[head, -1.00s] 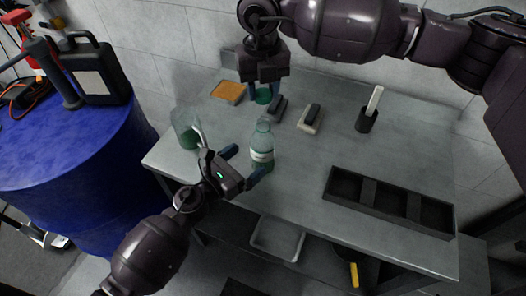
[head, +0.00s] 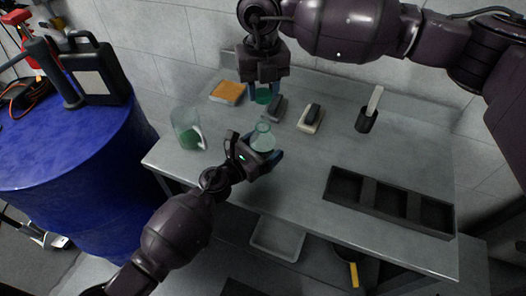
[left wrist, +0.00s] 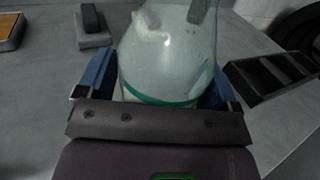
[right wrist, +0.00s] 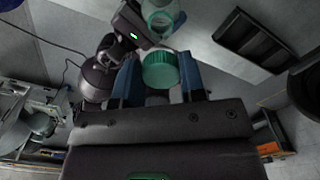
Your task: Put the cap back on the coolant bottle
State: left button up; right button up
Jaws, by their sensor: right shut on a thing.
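The clear coolant bottle (head: 262,137) stands upright on the grey bench, its neck uncovered. My left gripper (head: 261,150) is at the bottle, one blue finger on each side. In the left wrist view the bottle (left wrist: 165,60) sits between the fingers, with a green band low on it; any gap is too small to judge, but the jaws look open. My right gripper (head: 264,90) is shut on the green cap (head: 263,96), held above the bench behind the bottle. The ribbed cap also shows between the fingers in the right wrist view (right wrist: 160,72).
A clear jug (head: 187,128) with green liquid stands left of the bottle. Behind are an orange-topped sponge or pad (head: 228,92), dark and pale blocks (head: 311,118) and a dark cup with a pale stick (head: 367,122). A black divided tray (head: 388,203) lies at right.

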pick_arm(q)
jog(key=c, duration=1.1)
pick_arm(e)
jog(key=shift+f, duration=2.5)
jog(key=shift+f, duration=0.9)
jog(key=shift+f, duration=0.55)
